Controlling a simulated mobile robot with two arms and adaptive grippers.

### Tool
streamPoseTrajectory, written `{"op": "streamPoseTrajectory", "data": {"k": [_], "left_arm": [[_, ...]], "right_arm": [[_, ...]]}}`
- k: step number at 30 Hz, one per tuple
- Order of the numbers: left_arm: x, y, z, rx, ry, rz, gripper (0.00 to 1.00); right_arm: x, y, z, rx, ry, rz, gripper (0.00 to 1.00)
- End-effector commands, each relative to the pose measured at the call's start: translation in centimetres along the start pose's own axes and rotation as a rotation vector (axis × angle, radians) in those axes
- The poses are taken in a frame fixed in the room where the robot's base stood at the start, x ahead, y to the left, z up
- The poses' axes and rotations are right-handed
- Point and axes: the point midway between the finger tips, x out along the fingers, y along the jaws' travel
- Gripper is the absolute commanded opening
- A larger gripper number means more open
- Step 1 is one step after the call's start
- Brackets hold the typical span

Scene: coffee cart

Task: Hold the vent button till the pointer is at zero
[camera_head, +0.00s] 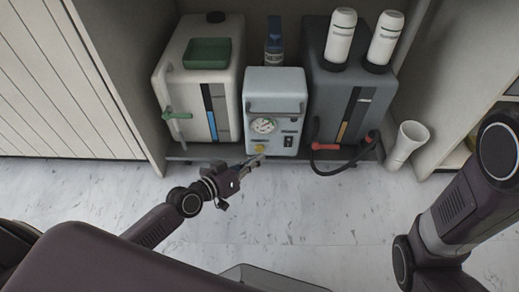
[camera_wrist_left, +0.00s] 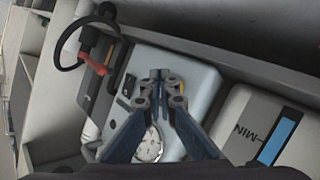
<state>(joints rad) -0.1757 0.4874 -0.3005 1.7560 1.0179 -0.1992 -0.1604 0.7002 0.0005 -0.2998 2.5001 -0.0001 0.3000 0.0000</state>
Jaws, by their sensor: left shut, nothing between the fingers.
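The pale blue-grey box (camera_head: 276,88) stands in the middle of the low shelf, with a round white gauge (camera_head: 264,125) on its front. The gauge also shows in the left wrist view (camera_wrist_left: 150,146); its pointer is too small to read. In the left wrist view the button (camera_wrist_left: 179,84) is partly hidden behind the fingertips. My left gripper (camera_head: 255,160) is shut and empty, its tips right at the button; I cannot tell whether they touch it. My right gripper is out of view; only that arm shows.
A white tank (camera_head: 226,75) with a green tap (camera_head: 178,115) stands left of the box. A dark tank (camera_head: 335,105) with a black hose and red handle (camera_head: 326,146) stands right. A white cup-like container (camera_head: 407,140) is farther right. The floor in front is clear.

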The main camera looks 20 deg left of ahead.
Motion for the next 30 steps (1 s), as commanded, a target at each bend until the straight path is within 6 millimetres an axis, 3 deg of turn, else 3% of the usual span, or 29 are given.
{"op": "streamPoseTrajectory", "data": {"k": [30], "left_arm": [[0.82, -0.61, -0.59, 0.0, 0.0, 0.0, 0.0]], "right_arm": [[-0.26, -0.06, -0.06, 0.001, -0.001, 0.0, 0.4]]}}
